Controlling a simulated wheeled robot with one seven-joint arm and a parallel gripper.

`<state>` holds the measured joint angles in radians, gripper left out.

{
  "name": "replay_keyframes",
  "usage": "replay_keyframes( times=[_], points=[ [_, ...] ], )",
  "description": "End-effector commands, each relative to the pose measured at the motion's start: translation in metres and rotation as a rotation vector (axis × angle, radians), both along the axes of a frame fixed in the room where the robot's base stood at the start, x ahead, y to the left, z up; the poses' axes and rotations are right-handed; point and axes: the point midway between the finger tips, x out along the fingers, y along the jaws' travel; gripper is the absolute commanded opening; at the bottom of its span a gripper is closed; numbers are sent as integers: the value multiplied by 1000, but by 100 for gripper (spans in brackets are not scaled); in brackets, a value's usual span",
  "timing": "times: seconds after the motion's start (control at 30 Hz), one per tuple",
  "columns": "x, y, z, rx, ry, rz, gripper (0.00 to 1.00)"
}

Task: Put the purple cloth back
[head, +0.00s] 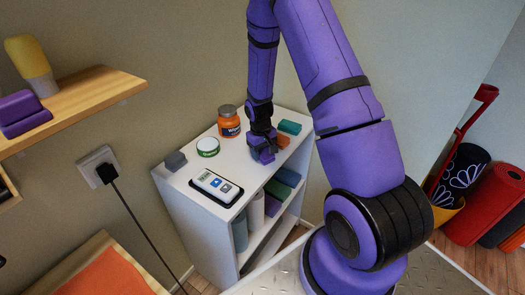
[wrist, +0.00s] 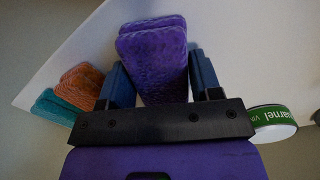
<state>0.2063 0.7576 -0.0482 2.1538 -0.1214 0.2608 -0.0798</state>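My gripper (head: 264,146) is over the top of the white shelf unit (head: 233,196), toward its back right. In the wrist view, the fingers of my gripper (wrist: 160,85) lie on both sides of a folded purple cloth (wrist: 152,50) and appear closed against it. The cloth also shows below my gripper in the head view (head: 266,157), partly hidden by the fingers. I cannot tell whether it touches the shelf top. Orange (wrist: 82,86) and teal (wrist: 55,107) folded cloths lie beside it.
A wooden wall shelf (head: 85,100) is at left. Rolled mats (head: 488,205) stand at right.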

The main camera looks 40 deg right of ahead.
Motion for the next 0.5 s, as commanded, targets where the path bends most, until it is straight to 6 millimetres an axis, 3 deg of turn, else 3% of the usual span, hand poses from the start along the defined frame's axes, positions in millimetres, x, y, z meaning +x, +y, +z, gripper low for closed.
replay_keyframes(
  times=[0.03, 0.1, 0.5],
  points=[
    [0, 0, 0, 0, 0, 0, 70],
    [0, 0, 0, 0, 0, 0, 82],
    [1, 0, 8, 0, -3, 0, 82]
  ],
)
